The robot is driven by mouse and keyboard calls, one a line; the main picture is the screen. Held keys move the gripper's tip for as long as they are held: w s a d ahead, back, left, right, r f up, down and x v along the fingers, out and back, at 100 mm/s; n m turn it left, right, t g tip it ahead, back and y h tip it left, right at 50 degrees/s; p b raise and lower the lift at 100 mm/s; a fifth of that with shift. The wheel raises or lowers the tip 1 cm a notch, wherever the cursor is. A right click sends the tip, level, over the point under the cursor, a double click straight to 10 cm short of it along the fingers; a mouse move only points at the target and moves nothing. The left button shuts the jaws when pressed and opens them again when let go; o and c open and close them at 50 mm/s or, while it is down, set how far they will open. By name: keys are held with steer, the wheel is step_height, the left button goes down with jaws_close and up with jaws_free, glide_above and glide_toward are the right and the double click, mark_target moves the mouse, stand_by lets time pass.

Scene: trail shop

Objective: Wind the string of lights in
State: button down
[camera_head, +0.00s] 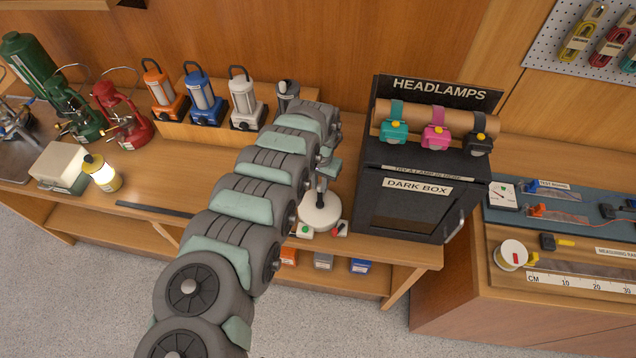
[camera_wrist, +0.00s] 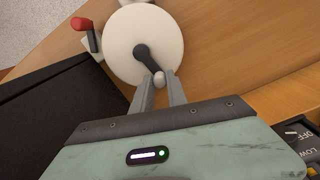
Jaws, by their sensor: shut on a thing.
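A round white reel (camera_head: 322,218) sits near the front edge of the wooden counter, left of the dark box. In the wrist view the reel (camera_wrist: 118,52) shows a dark crank arm (camera_wrist: 146,58) ending in a small pale knob (camera_wrist: 159,78). My gripper (camera_wrist: 160,82) is shut on the crank knob, its two grey fingers on either side of it. In the head view my gripper (camera_head: 321,190) reaches down onto the reel, and my arm covers part of the counter behind it. I cannot make out the lights or their string in either view.
The black dark box (camera_head: 412,200) with headlamps stands close on the right. A red-handled part (camera_head: 340,228) is at the reel's front. Lanterns (camera_head: 204,98) stand at the back left, and a lit lantern (camera_head: 103,175) at the left. A flat black strip (camera_head: 155,209) lies along the front edge.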

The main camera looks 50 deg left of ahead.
steer(key=shift+w+d+r, duration=0.1)
steer(key=shift+w+d, duration=0.5)
steer(key=shift+d, duration=0.15)
steer(key=shift+d, duration=0.1)
steer(key=shift+w+d+r+p, duration=0.1)
steer(key=shift+d+r+p, duration=0.05)
steer(key=shift+d+p, duration=0.85)
steer(key=shift+f, duration=0.2)
steer(key=shift+d+r+p, duration=0.1)
steer(key=shift+d+p, duration=0.05)
steer(key=shift+p, duration=0.25)
steer(key=shift+s+d+r+p, duration=0.15)
steer(key=shift+s+d+p, duration=0.1)
steer(key=shift+d+p, duration=0.7)
steer(key=shift+s+f, duration=0.1)
steer(key=shift+f, duration=0.1)
